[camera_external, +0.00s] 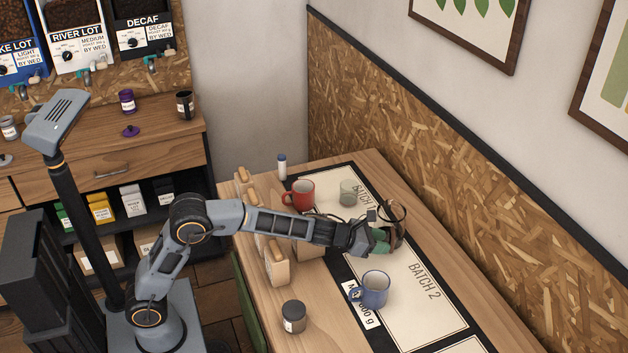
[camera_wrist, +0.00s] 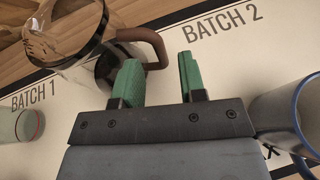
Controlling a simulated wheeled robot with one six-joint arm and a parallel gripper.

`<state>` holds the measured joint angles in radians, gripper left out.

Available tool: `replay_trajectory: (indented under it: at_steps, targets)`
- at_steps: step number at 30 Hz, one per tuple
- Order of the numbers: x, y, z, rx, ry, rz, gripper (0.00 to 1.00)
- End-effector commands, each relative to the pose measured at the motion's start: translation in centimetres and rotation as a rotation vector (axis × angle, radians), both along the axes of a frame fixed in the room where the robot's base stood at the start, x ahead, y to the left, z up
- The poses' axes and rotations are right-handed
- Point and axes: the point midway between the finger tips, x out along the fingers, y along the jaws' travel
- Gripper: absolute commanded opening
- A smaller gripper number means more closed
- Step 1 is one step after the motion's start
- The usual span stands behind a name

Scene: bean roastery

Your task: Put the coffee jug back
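The coffee jug is clear glass with a brown handle. In the external view the jug (camera_external: 393,210) stands on the table, partly hidden behind my gripper (camera_external: 383,240). In the wrist view the jug (camera_wrist: 72,30) is at the upper left, its brown handle (camera_wrist: 153,38) reaching toward the fingertips. My gripper (camera_wrist: 160,72) has two green fingers, set apart. The handle's lower end lies at the left fingertip and partly over the gap; I cannot tell whether they touch. The jug stands near the border of the BATCH 1 and BATCH 2 areas (camera_external: 408,268).
A blue mug (camera_external: 376,289) stands nearer the front, right of my gripper in the wrist view (camera_wrist: 288,112). A red mug (camera_external: 299,194), a pale green cup (camera_external: 348,193) and a capped bottle (camera_external: 282,167) stand farther back. A dark jar (camera_external: 294,317) stands at the near left edge.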

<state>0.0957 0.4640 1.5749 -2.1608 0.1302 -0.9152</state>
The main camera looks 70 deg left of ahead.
Motion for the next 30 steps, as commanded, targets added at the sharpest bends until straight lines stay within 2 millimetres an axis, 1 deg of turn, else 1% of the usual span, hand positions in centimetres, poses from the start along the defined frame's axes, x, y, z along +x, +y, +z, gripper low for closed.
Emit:
replay_trajectory:
  at_steps: [1, 3, 9, 25, 28, 30]
  targets:
    - [-0.7, 0.2, 0.2, 0.000, -0.002, 0.000, 0.38]
    - [-1.5, 0.3, 0.6, 0.001, -0.001, 0.000, 0.38]
    - [-2.9, 0.7, 1.2, 0.000, -0.001, 0.001, 0.38]
    - [-3.2, 0.7, 1.4, 0.004, -0.001, -0.003, 0.38]
    - [-3.7, 0.6, 2.3, 0.046, -0.018, -0.033, 0.38]
    - [-4.5, 0.4, 3.6, 0.121, -0.044, -0.090, 0.38]
